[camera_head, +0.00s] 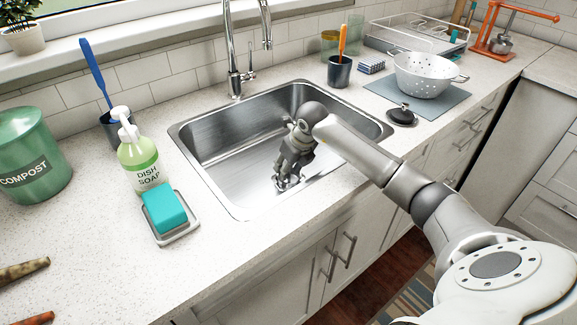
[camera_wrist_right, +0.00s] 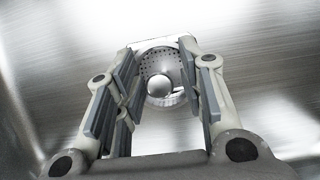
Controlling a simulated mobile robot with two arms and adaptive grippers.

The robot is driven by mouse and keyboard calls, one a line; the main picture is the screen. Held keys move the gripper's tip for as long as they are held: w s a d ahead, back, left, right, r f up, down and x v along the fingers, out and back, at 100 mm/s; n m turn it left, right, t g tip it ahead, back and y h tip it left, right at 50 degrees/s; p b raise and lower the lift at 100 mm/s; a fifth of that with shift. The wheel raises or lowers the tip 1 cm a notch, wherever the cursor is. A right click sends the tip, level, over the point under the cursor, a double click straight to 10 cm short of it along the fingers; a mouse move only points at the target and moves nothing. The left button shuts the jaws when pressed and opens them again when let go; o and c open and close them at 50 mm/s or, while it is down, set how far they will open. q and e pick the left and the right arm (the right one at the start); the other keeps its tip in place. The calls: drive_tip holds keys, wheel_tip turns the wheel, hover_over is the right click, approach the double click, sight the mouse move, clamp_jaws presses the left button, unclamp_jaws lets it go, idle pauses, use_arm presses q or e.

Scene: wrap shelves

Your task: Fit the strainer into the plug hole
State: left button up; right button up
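The strainer (camera_wrist_right: 157,66) is a round, perforated metal piece with a shiny knob in its middle, low in the steel sink (camera_head: 225,165). My right gripper (camera_head: 286,182) points down at the sink floor. In the wrist view its fingers (camera_wrist_right: 163,85) stand apart, one on each side of the strainer, and I see no clear grip on it. The plug hole is mostly hidden by the strainer and fingers, so I cannot tell how the strainer sits in it. My left gripper is out of view.
The faucet (camera_head: 233,55) rises behind the sink. Dish soap (camera_head: 140,155) and a teal sponge (camera_head: 163,208) stand left of it. A black stopper (camera_head: 402,115) and a white colander (camera_head: 424,75) are on the right. The sink walls surround my right gripper.

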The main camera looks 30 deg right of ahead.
drive_tip(key=shift+r, duration=0.1)
drive_tip(key=shift+r, duration=0.3)
drive_tip(key=v, duration=1.1)
drive_tip(key=shift+s+r, duration=0.15)
drive_tip(key=shift+r, duration=0.1)
